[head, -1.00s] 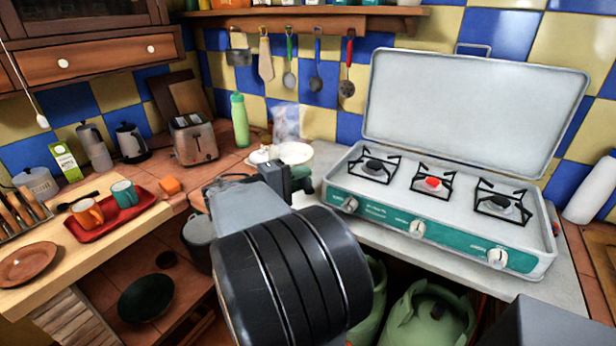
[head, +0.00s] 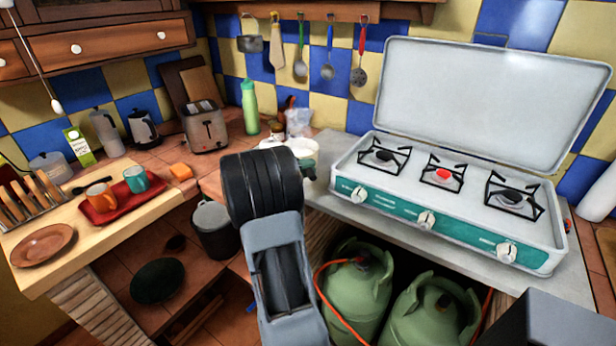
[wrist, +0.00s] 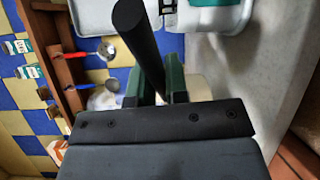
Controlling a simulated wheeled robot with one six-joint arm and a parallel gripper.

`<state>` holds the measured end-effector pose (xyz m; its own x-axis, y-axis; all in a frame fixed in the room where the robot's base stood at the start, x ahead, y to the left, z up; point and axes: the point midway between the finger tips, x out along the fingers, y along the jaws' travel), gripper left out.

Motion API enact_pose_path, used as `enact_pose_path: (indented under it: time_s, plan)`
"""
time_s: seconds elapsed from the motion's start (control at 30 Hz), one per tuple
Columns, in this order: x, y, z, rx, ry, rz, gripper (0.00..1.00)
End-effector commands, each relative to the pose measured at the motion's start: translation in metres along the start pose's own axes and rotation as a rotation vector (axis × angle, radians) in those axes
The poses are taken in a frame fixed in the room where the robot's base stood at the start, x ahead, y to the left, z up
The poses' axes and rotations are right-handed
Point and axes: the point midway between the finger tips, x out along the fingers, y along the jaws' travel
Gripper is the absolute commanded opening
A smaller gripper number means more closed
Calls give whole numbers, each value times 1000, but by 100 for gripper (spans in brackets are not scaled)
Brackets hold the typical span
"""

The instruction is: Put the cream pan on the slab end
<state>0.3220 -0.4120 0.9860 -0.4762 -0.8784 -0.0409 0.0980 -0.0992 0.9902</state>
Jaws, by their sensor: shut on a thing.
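The cream pan (head: 303,148) shows in the head view as a pale rim just right of my arm, mostly hidden by it. It is near the left end of the grey stone slab (head: 335,205), left of the stove; contact with the slab cannot be made out. In the wrist view, my gripper (wrist: 154,84) is shut on the pan's dark handle (wrist: 136,35), which sticks up between the green fingers. A cream patch of the pan (wrist: 197,88) shows beyond the fingers.
The stove (head: 450,205) with its raised lid stands on the slab to the right. A green bottle (head: 249,107) and a toaster (head: 205,128) stand behind on the tiled counter. A red tray (head: 122,200) with cups is at left. Green gas bottles (head: 357,290) stand below the slab.

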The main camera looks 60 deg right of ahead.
Motion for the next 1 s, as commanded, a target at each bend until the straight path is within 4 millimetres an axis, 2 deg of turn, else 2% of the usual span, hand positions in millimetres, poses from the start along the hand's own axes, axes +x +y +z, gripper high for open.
enact_pose_path:
  time_s: [0.13, 0.33, 0.73, 0.77, 1.0]
  plan:
    - [3, -8, -6, 0, 0, 1, 0]
    - [3, -32, -9, 0, -1, 1, 0]
    - [3, -38, -10, 3, -1, 1, 0]
    - [3, -38, -10, 0, 0, 0, 16]
    - [3, -37, -9, 0, 0, 0, 38]
